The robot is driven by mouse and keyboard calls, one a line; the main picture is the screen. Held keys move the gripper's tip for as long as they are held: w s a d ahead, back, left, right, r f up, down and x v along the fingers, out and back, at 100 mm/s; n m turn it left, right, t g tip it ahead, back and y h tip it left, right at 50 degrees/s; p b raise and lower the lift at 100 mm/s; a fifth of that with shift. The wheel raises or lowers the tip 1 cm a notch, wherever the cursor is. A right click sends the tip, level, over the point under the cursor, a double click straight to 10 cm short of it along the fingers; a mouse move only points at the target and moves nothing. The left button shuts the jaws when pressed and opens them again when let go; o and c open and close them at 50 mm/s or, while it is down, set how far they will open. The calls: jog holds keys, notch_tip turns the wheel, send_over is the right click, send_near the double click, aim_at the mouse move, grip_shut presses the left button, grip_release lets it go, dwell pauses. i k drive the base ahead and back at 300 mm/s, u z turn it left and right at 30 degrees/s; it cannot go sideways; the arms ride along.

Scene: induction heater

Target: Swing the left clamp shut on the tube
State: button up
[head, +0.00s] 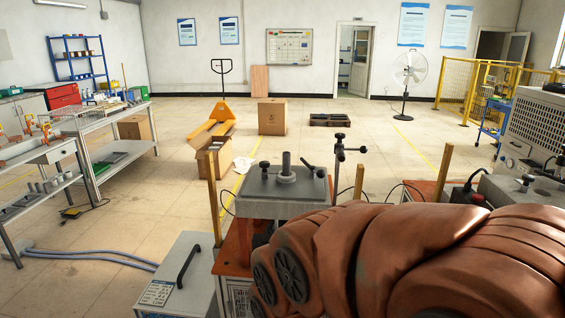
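A grey upright tube (286,164) stands on a round base at the middle of a grey plate (275,206), ahead of me. To its left is a small dark clamp (265,171) with a round black knob. It looks apart from the tube, but its exact swing position is too small to tell. To the right of the tube is a dark clamp lever (309,167), tilted up. My arm, in a brown cover, fills the lower right and hides part of the fixture's right front. My gripper is not in view.
A dark post with knobs (340,155) rises right of the plate. Wooden posts (214,198) stand around the fixture. A grey box with a black handle (180,280) sits at front left. Work tables (108,135) line the left; a grey machine (535,130) stands right.

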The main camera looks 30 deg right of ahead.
aim_at(320, 174)
jog(key=u, duration=1)
jog(key=k, duration=0.4)
jog(key=u, duration=0.1)
